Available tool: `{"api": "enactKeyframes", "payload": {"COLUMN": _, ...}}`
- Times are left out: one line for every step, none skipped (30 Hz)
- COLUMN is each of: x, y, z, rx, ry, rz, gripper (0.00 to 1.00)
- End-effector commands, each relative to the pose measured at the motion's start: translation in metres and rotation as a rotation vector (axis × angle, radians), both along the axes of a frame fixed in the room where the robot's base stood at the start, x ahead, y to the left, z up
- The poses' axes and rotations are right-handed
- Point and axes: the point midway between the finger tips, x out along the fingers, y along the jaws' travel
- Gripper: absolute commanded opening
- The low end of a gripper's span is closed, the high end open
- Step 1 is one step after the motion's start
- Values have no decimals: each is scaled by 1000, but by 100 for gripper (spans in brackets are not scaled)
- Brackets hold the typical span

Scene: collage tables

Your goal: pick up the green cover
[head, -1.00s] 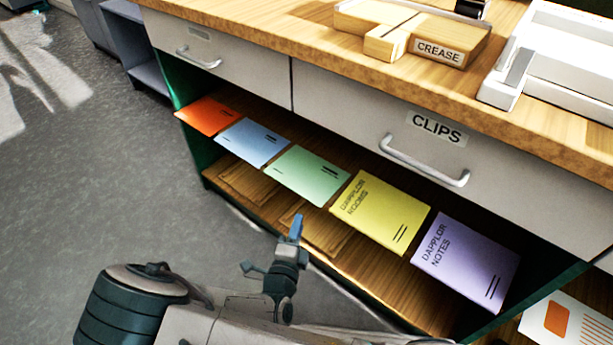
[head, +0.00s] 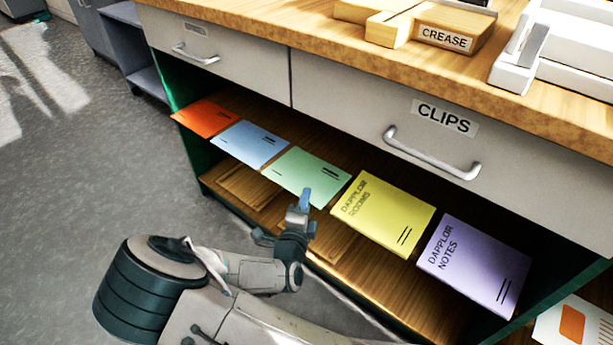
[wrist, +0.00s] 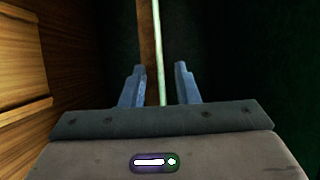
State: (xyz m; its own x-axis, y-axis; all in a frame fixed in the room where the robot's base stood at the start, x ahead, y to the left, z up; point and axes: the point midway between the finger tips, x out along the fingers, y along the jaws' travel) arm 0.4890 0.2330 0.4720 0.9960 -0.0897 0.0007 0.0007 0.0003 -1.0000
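The green cover (head: 305,170) lies flat on the shelf under the drawers, third from the left in a row, its front edge towards my arm. My gripper (head: 305,197) is at that front edge in the head view, one finger overlapping it in the picture. In the wrist view the cover shows edge-on as a thin pale green strip (wrist: 157,45). It runs between the two fingers of my open gripper (wrist: 158,72), with a gap on each side. How far the fingers reach past the edge is hard to tell.
A blue cover (head: 249,143) and an orange one (head: 205,118) lie to the left. A yellow cover (head: 383,213) is close on the right, then a purple one (head: 474,263). The CLIPS drawer (head: 380,110) is above. Open floor (head: 90,190) lies left.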

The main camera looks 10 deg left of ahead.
Motion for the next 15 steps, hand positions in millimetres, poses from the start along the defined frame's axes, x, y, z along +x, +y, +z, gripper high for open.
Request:
{"api": "enactKeyframes", "payload": {"x": 0, "y": 0, "z": 0, "rx": 0, "ry": 0, "rz": 0, "gripper": 28}}
{"api": "enactKeyframes", "payload": {"x": 0, "y": 0, "z": 0, "rx": 0, "ry": 0, "rz": 0, "gripper": 23}}
{"api": "enactKeyframes", "payload": {"x": 0, "y": 0, "z": 0, "rx": 0, "ry": 0, "rz": 0, "gripper": 12}}
{"api": "enactKeyframes", "payload": {"x": 0, "y": 0, "z": 0, "rx": 0, "ry": 0, "rz": 0, "gripper": 3}}
{"api": "enactKeyframes", "payload": {"x": 0, "y": 0, "z": 0, "rx": 0, "ry": 0, "rz": 0, "gripper": 0}}
{"api": "enactKeyframes", "payload": {"x": 0, "y": 0, "z": 0, "rx": 0, "ry": 0, "rz": 0, "gripper": 0}}
{"api": "enactKeyframes", "payload": {"x": 0, "y": 0, "z": 0, "rx": 0, "ry": 0, "rz": 0, "gripper": 0}}
{"api": "enactKeyframes", "payload": {"x": 0, "y": 0, "z": 0, "rx": 0, "ry": 0, "rz": 0, "gripper": 0}}
{"api": "enactKeyframes", "payload": {"x": 0, "y": 0, "z": 0, "rx": 0, "ry": 0, "rz": 0, "gripper": 0}}
{"api": "enactKeyframes", "payload": {"x": 0, "y": 0, "z": 0, "rx": 0, "ry": 0, "rz": 0, "gripper": 0}}
{"api": "enactKeyframes", "payload": {"x": 0, "y": 0, "z": 0, "rx": 0, "ry": 0, "rz": 0, "gripper": 0}}
{"api": "enactKeyframes", "payload": {"x": 0, "y": 0, "z": 0, "rx": 0, "ry": 0, "rz": 0, "gripper": 0}}
{"api": "enactKeyframes", "payload": {"x": 0, "y": 0, "z": 0, "rx": 0, "ry": 0, "rz": 0, "gripper": 0}}
{"api": "enactKeyframes", "payload": {"x": 0, "y": 0, "z": 0, "rx": 0, "ry": 0, "rz": 0, "gripper": 0}}
{"api": "enactKeyframes", "payload": {"x": 0, "y": 0, "z": 0, "rx": 0, "ry": 0, "rz": 0, "gripper": 0}}
